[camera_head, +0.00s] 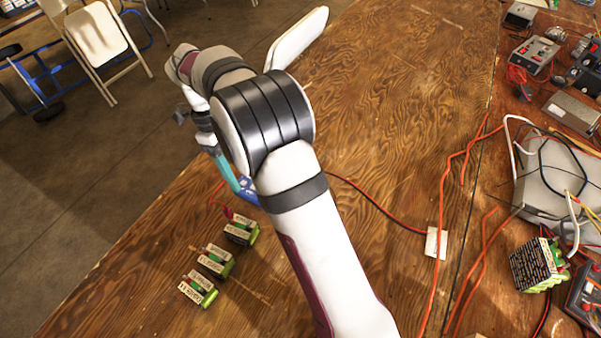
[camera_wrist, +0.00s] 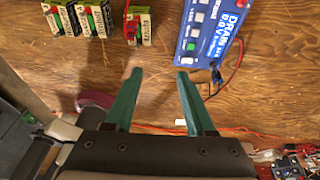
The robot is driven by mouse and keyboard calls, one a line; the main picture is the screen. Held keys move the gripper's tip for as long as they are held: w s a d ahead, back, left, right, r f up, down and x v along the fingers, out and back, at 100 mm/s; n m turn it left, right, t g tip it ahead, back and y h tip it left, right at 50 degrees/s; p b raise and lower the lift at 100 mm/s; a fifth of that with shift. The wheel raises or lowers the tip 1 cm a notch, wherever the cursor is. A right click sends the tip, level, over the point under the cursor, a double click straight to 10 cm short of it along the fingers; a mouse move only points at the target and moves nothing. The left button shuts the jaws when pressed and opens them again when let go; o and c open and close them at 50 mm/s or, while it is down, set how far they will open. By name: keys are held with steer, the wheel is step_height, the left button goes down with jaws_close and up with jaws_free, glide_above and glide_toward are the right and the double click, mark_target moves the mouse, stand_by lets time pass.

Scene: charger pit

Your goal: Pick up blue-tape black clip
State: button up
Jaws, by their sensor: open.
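I cannot make out a black clip with blue tape for certain in either view. A small dark piece (camera_wrist: 217,77) with thin wires lies by the lower right edge of a blue box in the wrist view; it is too small to tell what it is. My gripper (camera_wrist: 158,74) is open and empty above the wooden table, with its two teal fingers apart. The bare wood lies between and beyond the fingertips. In the head view one teal finger (camera_head: 227,171) shows beside my arm, and my arm hides much of that area.
The blue box (camera_wrist: 208,32) with white lettering is just beyond the right finger. Several battery packs (camera_wrist: 92,18) stand at the upper left; they also show in the head view (camera_head: 214,261). Red and orange wires (camera_head: 437,240) cross the table. A grey device (camera_head: 555,185) and meters crowd the right.

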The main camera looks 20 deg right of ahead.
steer(key=w+d+r+t+y, duration=0.1)
steer(key=w+d+r, duration=0.1)
steer(key=d, duration=0.5)
steer(key=w+d+r+t+y, duration=0.1)
steer(key=w+d+r+t, duration=0.15)
steer(key=d, duration=0.45)
steer(key=shift+g, duration=0.45)
steer(key=f, duration=1.5)
steer(key=shift+s+a+f, duration=0.1)
steer(key=shift+s, duration=0.25)
jaws_close()
